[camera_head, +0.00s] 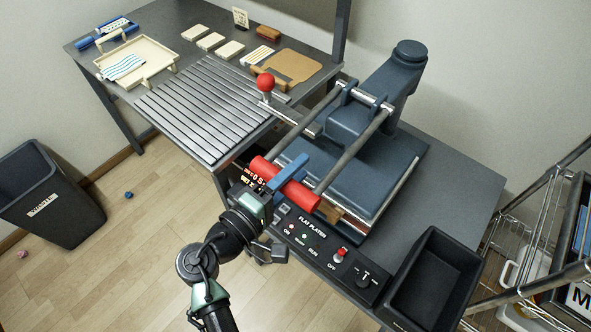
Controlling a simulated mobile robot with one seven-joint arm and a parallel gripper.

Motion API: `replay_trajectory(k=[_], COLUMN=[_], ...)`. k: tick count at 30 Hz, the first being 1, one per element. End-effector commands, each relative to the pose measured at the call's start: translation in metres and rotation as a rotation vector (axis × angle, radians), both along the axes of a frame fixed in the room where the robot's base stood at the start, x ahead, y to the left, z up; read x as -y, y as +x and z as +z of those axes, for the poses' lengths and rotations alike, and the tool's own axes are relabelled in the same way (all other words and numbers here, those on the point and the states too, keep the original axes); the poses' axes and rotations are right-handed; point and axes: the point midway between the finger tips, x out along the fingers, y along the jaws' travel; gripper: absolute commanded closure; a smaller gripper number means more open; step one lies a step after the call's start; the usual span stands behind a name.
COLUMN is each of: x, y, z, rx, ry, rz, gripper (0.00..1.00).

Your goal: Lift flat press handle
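The flat press (362,170) is a dark blue machine on a grey bench, with its wide upper plate lying low over the base. Two metal arms run forward from its back to a red cylindrical handle (299,194), which sits low at the front edge, above the control panel. My gripper (262,212) is right at the near left side of the handle. Its fingertips are partly hidden, and I cannot tell whether they touch or enclose the handle.
A control panel (325,246) with buttons and a black bin (437,278) are at the bench's front right. A slatted grey surface (200,108) with a red-knobbed lever (266,83) is left of the press. A wire rack (535,215) stands right.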

Motion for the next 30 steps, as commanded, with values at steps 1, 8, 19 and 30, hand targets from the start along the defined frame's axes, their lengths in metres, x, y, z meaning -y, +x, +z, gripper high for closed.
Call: replay_trajectory(k=[1,8,19,30], x=[-0.0002,-0.0003,-0.0005,-0.0006], y=[-0.0001,-0.0001,-0.0002,-0.0002], z=[0.0001,0.0001,0.0001,0.0001], rx=[0.000,0.000,0.000,0.000], ry=[0.000,0.000,0.000,0.000], rz=[0.000,0.000,0.001,0.001], gripper=[0.66,1.00,1.00,1.00])
